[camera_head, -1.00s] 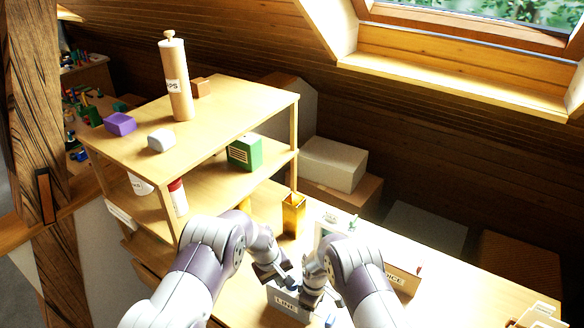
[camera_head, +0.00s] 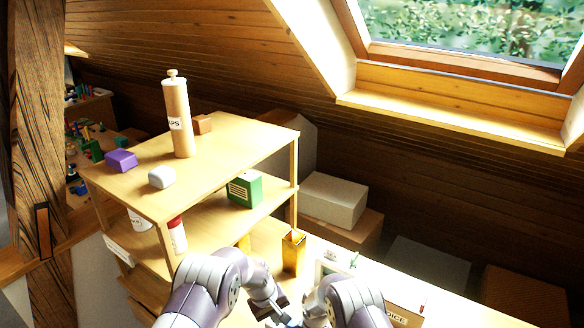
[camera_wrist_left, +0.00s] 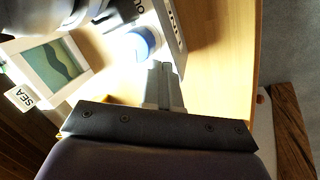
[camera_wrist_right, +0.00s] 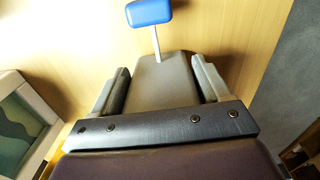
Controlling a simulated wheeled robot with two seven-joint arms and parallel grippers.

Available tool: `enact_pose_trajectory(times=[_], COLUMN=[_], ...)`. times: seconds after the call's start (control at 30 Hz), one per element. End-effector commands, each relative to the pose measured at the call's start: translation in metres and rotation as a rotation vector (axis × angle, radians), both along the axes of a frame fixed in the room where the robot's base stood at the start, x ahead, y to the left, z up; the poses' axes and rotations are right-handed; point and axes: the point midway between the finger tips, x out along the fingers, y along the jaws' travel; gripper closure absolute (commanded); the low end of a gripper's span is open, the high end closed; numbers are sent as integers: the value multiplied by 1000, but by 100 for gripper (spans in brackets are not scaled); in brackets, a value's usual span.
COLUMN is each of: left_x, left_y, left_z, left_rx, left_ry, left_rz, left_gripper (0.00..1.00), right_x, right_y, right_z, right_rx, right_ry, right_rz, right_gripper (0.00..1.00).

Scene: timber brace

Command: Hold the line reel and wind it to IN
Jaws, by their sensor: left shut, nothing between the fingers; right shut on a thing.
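The line reel is largely below the edge of the head view. In the right wrist view its grey body (camera_wrist_right: 160,88) sits between the fingers of my right gripper (camera_wrist_right: 161,84), which is shut on it. A blue knob on a thin rod (camera_wrist_right: 150,12) sticks out beyond it. In the left wrist view I see a blue round knob (camera_wrist_left: 144,42) and a white face (camera_wrist_left: 170,22) with partly cut-off lettering, "OU". My left gripper (camera_wrist_left: 164,88) is shut and empty, its tips just beside the knob; contact is unclear. In the head view the left gripper (camera_head: 270,308) is low centre.
A framed picture (camera_wrist_left: 52,65) with a "SEA" tag (camera_wrist_left: 20,97) stands close by. An open amber holder (camera_head: 293,251) stands behind my grippers. A wooden shelf (camera_head: 235,140) with a tall cylinder (camera_head: 177,118) and blocks rises at left. Bare desk (camera_head: 470,312) lies at right.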

Motion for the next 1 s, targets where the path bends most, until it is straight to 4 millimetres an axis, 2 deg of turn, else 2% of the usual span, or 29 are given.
enact_pose_trajectory(times=[0.2, 0.37, 0.63, 0.83, 1.0], left_x=[0, 0, -1, -24, -25], left_y=[0, 0, -1, -17, -17], left_z=[36, 51, 52, 61, 45], left_rx=[0, 0, 0, 1, 1], left_ry=[-2, 0, 1, 1, 3], left_rz=[-1, 0, 0, -1, 0], left_gripper=[100, 100, 100, 100, 100], right_x=[0, 0, 0, 0, 0], right_y=[0, 0, 0, 0, 0], right_z=[0, 0, 0, 0, 0], right_rx=[0, 0, 0, 0, 0], right_ry=[0, 0, 0, 0, 0], right_rz=[0, -1, -1, -1, -1], right_gripper=[62, 62, 62, 62, 62])
